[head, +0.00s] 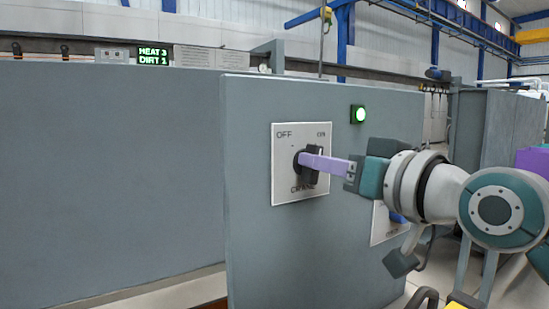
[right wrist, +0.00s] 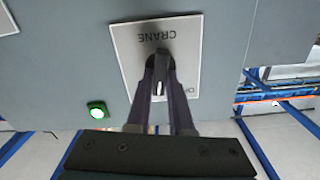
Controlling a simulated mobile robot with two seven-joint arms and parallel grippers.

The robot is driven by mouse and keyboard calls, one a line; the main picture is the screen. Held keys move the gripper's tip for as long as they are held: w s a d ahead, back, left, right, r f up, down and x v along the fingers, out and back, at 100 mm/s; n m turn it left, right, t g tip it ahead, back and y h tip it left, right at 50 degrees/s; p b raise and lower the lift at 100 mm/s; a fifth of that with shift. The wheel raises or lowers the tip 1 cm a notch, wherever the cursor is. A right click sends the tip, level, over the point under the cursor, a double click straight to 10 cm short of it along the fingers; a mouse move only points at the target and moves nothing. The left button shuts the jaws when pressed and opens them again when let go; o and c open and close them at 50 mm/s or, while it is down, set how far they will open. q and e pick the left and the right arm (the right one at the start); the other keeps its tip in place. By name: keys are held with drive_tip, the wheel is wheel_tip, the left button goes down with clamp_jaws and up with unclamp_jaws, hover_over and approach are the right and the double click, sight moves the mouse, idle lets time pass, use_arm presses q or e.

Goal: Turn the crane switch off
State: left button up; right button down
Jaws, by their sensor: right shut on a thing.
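The crane switch is a black rotary knob (head: 312,174) on a light plate (head: 284,187) marked OFF at upper left, CRANE below, and a partly legible label at upper right. My right gripper (head: 306,160) reaches in from the right, its purple fingers at the knob. In the right wrist view, the plate (right wrist: 184,35) appears upside down. There the fingers of my right gripper (right wrist: 160,85) are shut on the knob's handle (right wrist: 160,84), one on each side. The exact angle of the handle is hard to tell. My left gripper is not in view.
A green lamp (head: 358,114) glows on the grey cabinet (head: 250,240), above right of the plate. A second plate (head: 380,232) with a blue part sits lower right, partly behind my arm. A sign (head: 154,56) reads HEAT 3, DIRT 1. A grey wall (head: 110,180) stands left.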

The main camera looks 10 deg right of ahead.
drive_tip(key=shift+s+a+n+p, duration=0.1)
drive_tip(key=shift+n+p, duration=0.8)
drive_tip(key=shift+n, duration=1.6)
drive_tip(key=shift+a+n+p, duration=0.1)
drive_tip(key=shift+n+p, duration=0.8)
drive_tip(key=shift+n, duration=1.6)
drive_tip(key=c, duration=0.8)
unclamp_jaws()
drive_tip(key=v, duration=1)
